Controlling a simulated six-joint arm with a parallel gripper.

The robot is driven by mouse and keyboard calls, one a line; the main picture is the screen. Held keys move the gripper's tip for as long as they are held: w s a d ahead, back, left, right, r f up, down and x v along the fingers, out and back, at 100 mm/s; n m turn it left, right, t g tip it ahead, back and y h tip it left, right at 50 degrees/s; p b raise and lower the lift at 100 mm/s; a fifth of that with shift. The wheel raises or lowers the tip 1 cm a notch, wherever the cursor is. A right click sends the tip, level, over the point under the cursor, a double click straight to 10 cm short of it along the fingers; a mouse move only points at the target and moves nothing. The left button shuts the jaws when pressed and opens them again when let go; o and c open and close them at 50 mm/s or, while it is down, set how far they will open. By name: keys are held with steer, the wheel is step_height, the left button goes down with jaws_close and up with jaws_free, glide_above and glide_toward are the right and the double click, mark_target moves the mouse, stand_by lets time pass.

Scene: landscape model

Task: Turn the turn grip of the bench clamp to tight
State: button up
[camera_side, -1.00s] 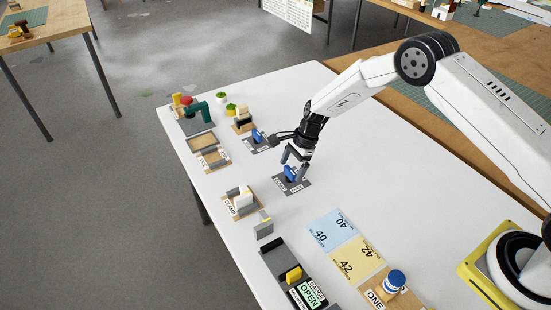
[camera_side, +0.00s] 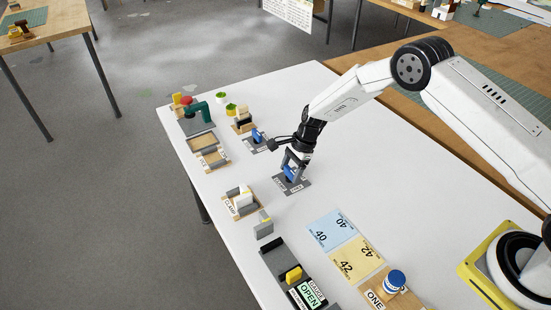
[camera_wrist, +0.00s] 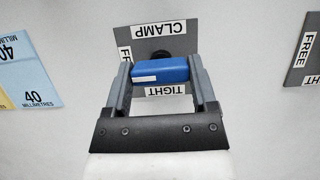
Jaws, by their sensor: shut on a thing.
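The bench clamp's grey plate (camera_side: 279,185) lies on the white table under my gripper. In the wrist view the plate (camera_wrist: 182,25) bears the words CLAMP at its far edge, TIGHT at the near side and a partly hidden label at the left. The blue turn grip (camera_wrist: 160,72) lies crosswise in the wrist view, with a small white mark at its left end. It also shows in the side view (camera_side: 288,172). My gripper (camera_wrist: 160,82) is over the plate, its two grey fingers shut on the ends of the grip. A dark round part shows behind the grip.
A second grey plate with a blue grip (camera_side: 258,135) is close by, behind my gripper. A wooden holder (camera_side: 243,203) labelled CLAMP stands nearer the left edge.

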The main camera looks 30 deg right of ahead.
steer(key=n+g, duration=0.1)
steer(key=n, duration=0.3)
steer(key=shift+w+g+h, duration=0.1)
steer(key=shift+g+h, duration=0.2)
steer(key=shift+g, duration=0.1)
steer(key=n+g+h, duration=0.1)
steer(key=n, duration=0.4)
steer(key=n+g+h, duration=0.1)
steer(key=n, duration=0.3)
steer(key=shift+a+n, duration=0.1)
steer(key=shift+n, duration=0.2)
steer(key=shift+n+g+h, duration=0.3)
steer(key=shift+n+h, duration=0.7)
steer(key=shift+n, duration=1.1)
steer(key=o, duration=1.2)
steer(key=shift+c, duration=0.2)
steer(key=shift+w, duration=0.1)
